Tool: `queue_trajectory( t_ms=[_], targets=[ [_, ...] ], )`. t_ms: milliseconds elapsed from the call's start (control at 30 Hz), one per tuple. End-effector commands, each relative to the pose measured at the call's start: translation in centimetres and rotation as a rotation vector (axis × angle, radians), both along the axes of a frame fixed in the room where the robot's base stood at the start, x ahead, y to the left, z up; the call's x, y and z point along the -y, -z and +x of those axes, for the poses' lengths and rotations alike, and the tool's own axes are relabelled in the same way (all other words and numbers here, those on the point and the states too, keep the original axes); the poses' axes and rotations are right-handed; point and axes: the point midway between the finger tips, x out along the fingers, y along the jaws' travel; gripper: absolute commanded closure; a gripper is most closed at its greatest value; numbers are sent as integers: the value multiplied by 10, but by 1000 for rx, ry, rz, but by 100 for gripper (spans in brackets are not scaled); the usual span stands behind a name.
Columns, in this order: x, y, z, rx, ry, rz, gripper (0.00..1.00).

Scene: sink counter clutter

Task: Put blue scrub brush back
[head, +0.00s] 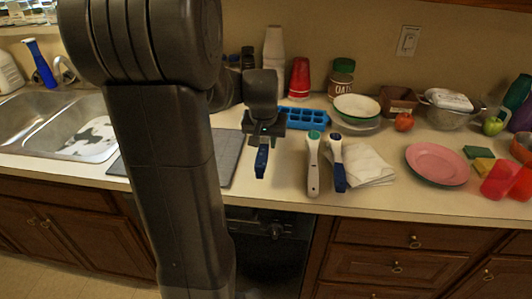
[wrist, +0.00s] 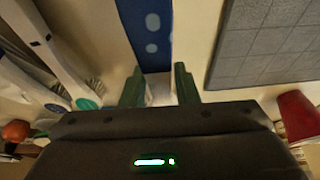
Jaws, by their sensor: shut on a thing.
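My gripper (head: 264,138) is shut on a blue brush (head: 262,161) over the counter, just right of the grey mat. In the wrist view, the blue handle with pale oval spots (wrist: 152,35) runs away from between my fingers (wrist: 159,88). The held end between the fingers looks whitish. I cannot tell whether the blue end touches the counter. Two more brushes lie to the right: a white one with a green spot (head: 313,170) and a white-and-blue one (head: 338,170). Another blue upright item (head: 41,64) stands behind the sink.
The grey mat (head: 228,160) lies left of my gripper, with the sink (head: 88,105) beyond it. A blue ice tray (head: 306,119), red cups (head: 299,78) and an oats jar (head: 341,80) stand behind. A folded cloth (head: 368,165) and pink plate (head: 437,163) lie to the right.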

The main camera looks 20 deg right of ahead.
Motion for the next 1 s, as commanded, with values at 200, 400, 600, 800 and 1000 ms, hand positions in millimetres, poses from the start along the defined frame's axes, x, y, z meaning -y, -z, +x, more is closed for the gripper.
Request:
queue_trajectory(
  t_ms=[200, 400, 600, 800, 1000],
  targets=[
    [0, 25, 0, -3, 0, 2, 100],
    [0, 45, 0, 0, 0, 0, 100],
    [0, 45, 0, 2, 0, -1, 100],
    [0, 49, 0, 1, 0, -1, 67],
    [0, 48, 0, 1, 0, -1, 50]
  ],
)
